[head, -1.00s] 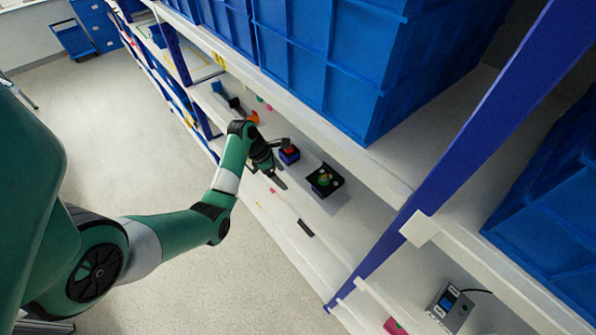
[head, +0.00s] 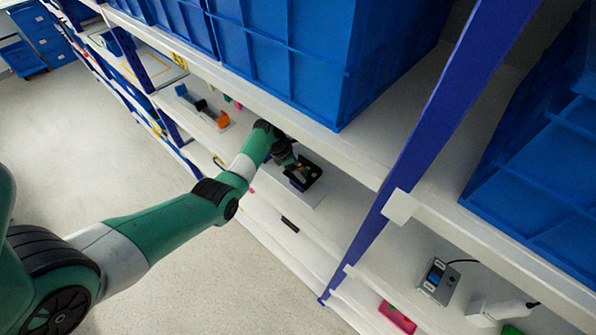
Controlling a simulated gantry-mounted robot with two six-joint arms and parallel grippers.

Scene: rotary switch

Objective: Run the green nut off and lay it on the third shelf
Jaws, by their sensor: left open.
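A black box-shaped fixture (head: 314,171) sits on a white raised block (head: 318,193) on the shelf below the big blue bins. My left gripper (head: 298,174) is right over this fixture, pointing down at its middle, with its jaws open. The green nut showed on top of the fixture earlier; now the gripper and wrist hide most of that spot, and I cannot make the nut out clearly. I cannot tell whether the fingers touch it. My right gripper is not in view.
Large blue bins (head: 275,55) fill the shelf above, close over my arm. A blue upright post (head: 420,130) stands to the right. A grey switch box (head: 438,280) and a pink item (head: 397,317) lie on shelves at lower right. An orange part (head: 222,119) lies farther left.

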